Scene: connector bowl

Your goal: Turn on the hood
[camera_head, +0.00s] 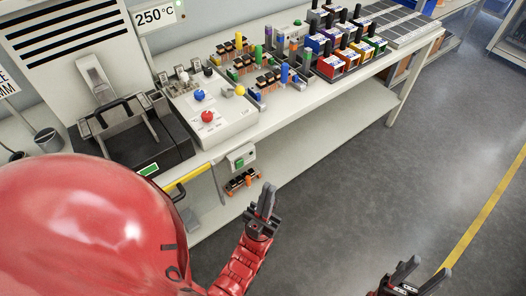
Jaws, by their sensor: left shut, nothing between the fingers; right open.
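A white panel with black slots (75,62), which may be part of the hood, stands at the back left. A small pale switch box (238,155) with a green button (239,163) is on the front of the bench, below its top. I cannot tell whether the hood is on. My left gripper (266,199) is shut and empty, below and right of the switch box and apart from it. My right gripper (421,272) is open and empty at the bottom right, over the floor and away from the bench.
A white control box (217,135) with red, blue and yellow knobs sits on the bench top. Left of it is a dark device (127,128). Several coloured bins (338,62) stand farther back. A lower shelf (310,115) runs under the bench. The grey floor (400,190) at right is clear.

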